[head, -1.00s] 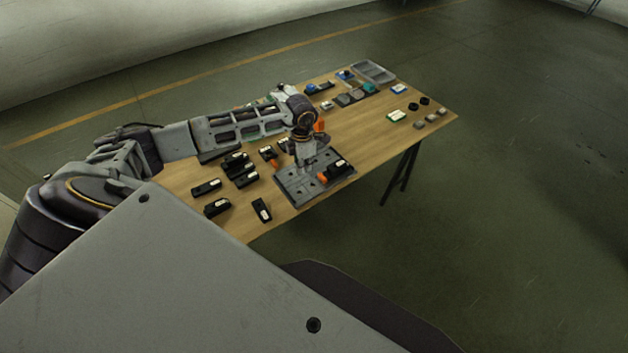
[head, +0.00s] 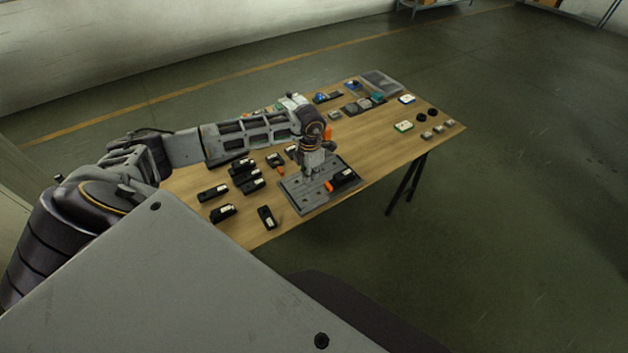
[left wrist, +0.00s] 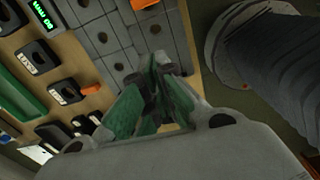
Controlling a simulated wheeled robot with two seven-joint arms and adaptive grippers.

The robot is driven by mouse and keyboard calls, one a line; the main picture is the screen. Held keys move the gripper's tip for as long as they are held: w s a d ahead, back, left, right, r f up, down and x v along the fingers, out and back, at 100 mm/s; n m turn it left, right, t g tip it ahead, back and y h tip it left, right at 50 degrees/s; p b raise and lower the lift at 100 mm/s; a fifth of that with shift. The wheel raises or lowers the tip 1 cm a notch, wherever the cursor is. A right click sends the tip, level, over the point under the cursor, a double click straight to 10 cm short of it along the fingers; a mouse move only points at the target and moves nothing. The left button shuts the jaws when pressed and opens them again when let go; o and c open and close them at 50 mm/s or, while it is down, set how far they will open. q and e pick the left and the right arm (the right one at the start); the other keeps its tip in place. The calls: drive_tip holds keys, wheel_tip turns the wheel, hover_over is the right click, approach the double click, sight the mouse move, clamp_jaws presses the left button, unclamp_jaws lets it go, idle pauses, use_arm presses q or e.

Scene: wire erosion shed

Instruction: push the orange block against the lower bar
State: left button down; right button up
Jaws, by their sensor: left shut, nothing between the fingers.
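The grey fixture plate (head: 300,201) with holes lies on the table and also shows in the left wrist view (left wrist: 108,38). A small orange block (head: 328,186) sits on it beside a black part with a white label (head: 343,176). An orange piece shows at the top edge of the left wrist view (left wrist: 142,3). My left gripper (head: 309,178) points down over the plate, just left of the orange block. Its fingers (left wrist: 157,72) are shut and empty. I cannot make out which raised strip is the lower bar, or whether the block touches it. My right gripper is not in view.
Several black labelled parts (head: 222,213) lie left of the plate. A grey tray (head: 381,82) and small coloured items stand at the far end. The wooden table (head: 385,145) is clear right of the plate.

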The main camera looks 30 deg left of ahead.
sight(323, 191)
use_arm(q)
drive_tip(key=shift+f+b, duration=1.8)
drive_tip(key=shift+f, duration=1.5)
drive_tip(key=shift+f+b, duration=0.35)
drive_tip(key=shift+f, duration=0.3)
drive_tip(key=shift+f+b, duration=0.6)
drive_tip(key=shift+f, duration=0.35)
drive_tip(key=shift+w+d+b, duration=0.3)
drive_tip(key=shift+w+d, duration=0.05)
drive_tip(key=shift+w, duration=0.45)
drive_tip(key=shift+w+d+b, duration=0.25)
drive_tip(key=shift+w+d, duration=0.1)
drive_tip(key=shift+w, duration=0.4)
drive_tip(key=shift+w+d, duration=0.1)
drive_tip(key=shift+w, duration=0.15)
drive_tip(key=shift+w+d, duration=0.1)
drive_tip(key=shift+w+b, duration=0.2)
drive_tip(key=shift+b, duration=0.15)
drive_tip(key=shift+w+d+b, duration=0.25)
drive_tip(key=shift+w+b, duration=0.1)
drive_tip(key=shift+w, duration=0.05)
drive_tip(key=shift+r, duration=0.2)
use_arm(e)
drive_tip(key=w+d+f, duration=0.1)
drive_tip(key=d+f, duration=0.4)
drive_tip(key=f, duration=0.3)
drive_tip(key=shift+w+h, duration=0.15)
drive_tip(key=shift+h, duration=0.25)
